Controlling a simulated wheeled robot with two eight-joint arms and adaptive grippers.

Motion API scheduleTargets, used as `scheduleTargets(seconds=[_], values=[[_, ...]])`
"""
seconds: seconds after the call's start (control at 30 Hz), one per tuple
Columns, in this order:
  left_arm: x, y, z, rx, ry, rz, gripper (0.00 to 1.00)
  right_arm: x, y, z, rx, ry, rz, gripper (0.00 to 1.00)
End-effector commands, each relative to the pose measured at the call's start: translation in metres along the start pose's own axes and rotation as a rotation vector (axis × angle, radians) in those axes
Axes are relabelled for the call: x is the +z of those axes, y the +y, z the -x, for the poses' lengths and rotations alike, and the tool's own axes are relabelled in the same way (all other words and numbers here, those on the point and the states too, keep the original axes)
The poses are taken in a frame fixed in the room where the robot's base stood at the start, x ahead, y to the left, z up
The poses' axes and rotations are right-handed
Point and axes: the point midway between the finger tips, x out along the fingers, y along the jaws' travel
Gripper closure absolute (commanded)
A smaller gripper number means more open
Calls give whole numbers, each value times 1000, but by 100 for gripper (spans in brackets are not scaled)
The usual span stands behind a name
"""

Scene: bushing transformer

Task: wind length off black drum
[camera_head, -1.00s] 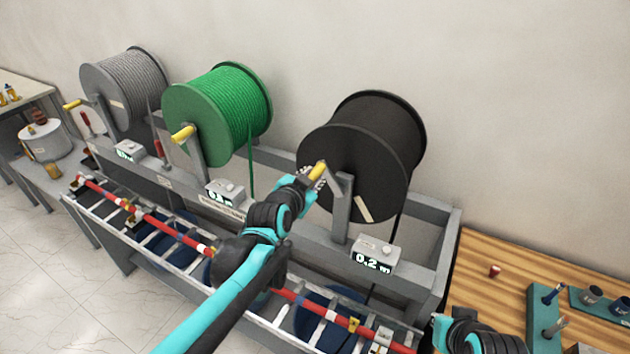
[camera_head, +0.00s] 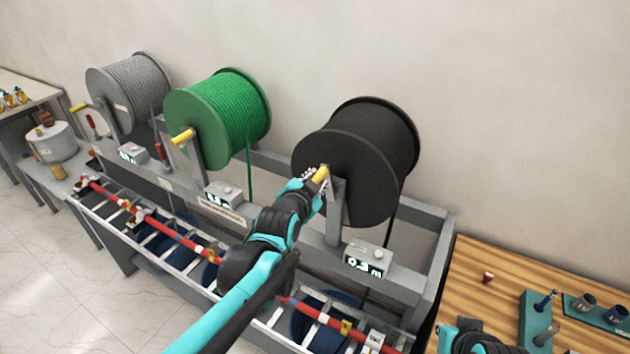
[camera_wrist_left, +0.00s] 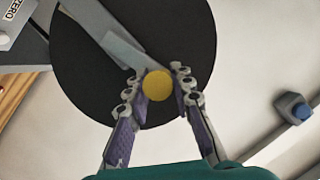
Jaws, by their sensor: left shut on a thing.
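The black drum (camera_head: 375,150) sits at the right end of the grey rack, with black line hanging down from its right side. Its yellow crank handle (camera_head: 321,174) is in front of the drum's face. My left gripper (camera_head: 314,180) is shut on this handle. In the left wrist view the handle's round yellow end (camera_wrist_left: 158,85) shows between the gripper's two fingers (camera_wrist_left: 158,92), before the black drum face (camera_wrist_left: 85,75). A grey counter box (camera_head: 368,258) below the drum has a lit display, apparently reading about 0.3 m. My right gripper is not clearly in view; part of the right arm shows at the bottom right.
A green drum (camera_head: 228,112) and a grey drum (camera_head: 132,90) stand to the left with their own cranks. A ladder-like tray with a red bar (camera_head: 180,240) runs along the front. A wooden bench (camera_head: 470,275) with fittings is at the right.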

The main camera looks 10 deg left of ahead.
Motion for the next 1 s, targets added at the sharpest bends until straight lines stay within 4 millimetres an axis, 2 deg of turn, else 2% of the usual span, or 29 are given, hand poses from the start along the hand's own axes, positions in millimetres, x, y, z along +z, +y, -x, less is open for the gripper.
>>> scheduleTargets(seconds=[0.2, 0.23, 0.3, 0.67, 0.83, 1.0], values=[[3, 5, 1, 10, -7, 1, 100, 0, 0, -1, 0, 0, 0, 100], [3, 5, 1, 10, -7, 1, 72, 0, 0, -1, 0, 0, 0, 100], [3, 4, 1, 9, -6, 1, 56, 0, 0, -1, 0, 0, 0, 100], [2, 2, 3, 5, -5, 0, 56, 0, 0, 0, 0, 0, 0, 100], [2, 2, 20, 5, -4, 0, 56, 0, 0, 0, 0, 0, 0, 100], [2, 3, 51, 5, -5, 0, 56, 0, 0, 0, 0, 0, 0, 100]])
